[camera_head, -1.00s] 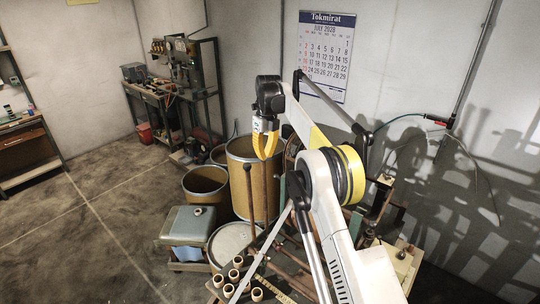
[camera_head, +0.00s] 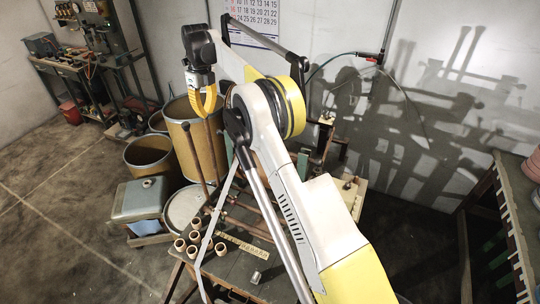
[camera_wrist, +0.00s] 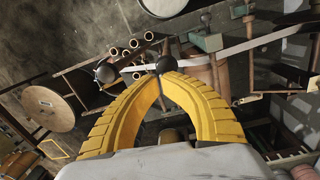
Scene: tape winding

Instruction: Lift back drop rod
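Two dark rods with round knobs stand in front of the tall brown drum. The left rod (camera_head: 193,155) has its knob clear to the left of my gripper (camera_head: 205,114). The other rod (camera_head: 213,150) rises to just below my gripper in the picture. In the wrist view, my gripper's yellow fingers (camera_wrist: 160,75) bow outward and come together at the tips. One dark knob (camera_wrist: 166,64) shows just beyond the tips and another (camera_wrist: 107,71) lies to the left. Neither knob is visibly between the fingers. Which rod is the back drop rod cannot be told.
The tall drum (camera_head: 183,108), a shorter drum (camera_head: 152,160) and a blue-grey box (camera_head: 139,198) stand at left. A table (camera_head: 522,222) is at the right edge. Floor at lower left is open.

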